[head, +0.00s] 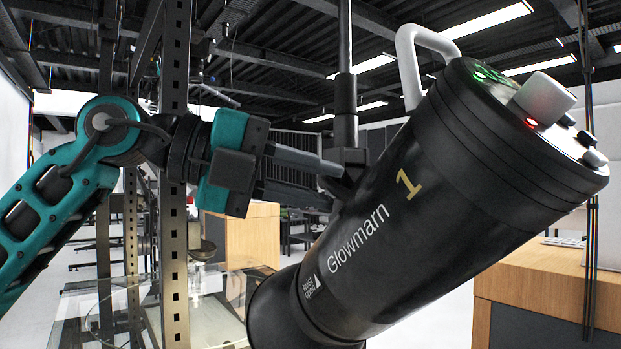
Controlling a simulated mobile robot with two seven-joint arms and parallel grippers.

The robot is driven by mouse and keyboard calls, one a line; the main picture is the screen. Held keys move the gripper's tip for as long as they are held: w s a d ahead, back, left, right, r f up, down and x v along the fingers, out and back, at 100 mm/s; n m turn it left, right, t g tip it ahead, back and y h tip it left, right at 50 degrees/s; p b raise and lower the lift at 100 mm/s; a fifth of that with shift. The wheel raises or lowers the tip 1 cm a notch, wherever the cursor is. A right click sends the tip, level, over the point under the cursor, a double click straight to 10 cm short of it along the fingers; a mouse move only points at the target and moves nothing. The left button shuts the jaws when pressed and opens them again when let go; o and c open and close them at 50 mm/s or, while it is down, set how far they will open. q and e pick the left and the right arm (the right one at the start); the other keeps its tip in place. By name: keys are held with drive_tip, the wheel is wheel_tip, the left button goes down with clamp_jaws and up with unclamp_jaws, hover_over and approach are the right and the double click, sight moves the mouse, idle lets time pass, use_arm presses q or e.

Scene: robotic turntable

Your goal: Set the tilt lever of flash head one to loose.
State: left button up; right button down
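Flash head one (400,215) is a large black cylinder with a gold "1" and "Glowmarn" on its side. It is tilted, with its control end up to the right and its narrower end down to the left. It hangs on a black vertical pole (345,100). A black tilt bracket (350,172) shows between the pole's foot and the cylinder; I cannot clearly make out the lever or its setting there. My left gripper (330,186) points right at this bracket. Its two dark fingers are apart, with a gap between them. I cannot tell whether the fingertips touch anything. My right gripper is out of view.
A white handle (418,60) and a white knob (543,98) are on the flash head's upper end. A perforated metal post (175,230) stands close by my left arm. A glass turntable (215,305) lies below. A wooden counter (540,285) is at the right.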

use_arm(q)
drive_tip(key=shift+c, duration=0.3)
clamp_jaws()
idle(0.3)
drive_tip(key=m, duration=0.1)
drive_tip(key=m+t+y, duration=0.1)
drive_tip(key=m, duration=0.1)
drive_tip(key=shift+w+f+y, duration=0.1)
drive_tip(key=shift+f+y, duration=0.2)
drive_tip(key=shift+f, duration=0.1)
drive_tip(key=shift+o, duration=0.3)
unclamp_jaws()
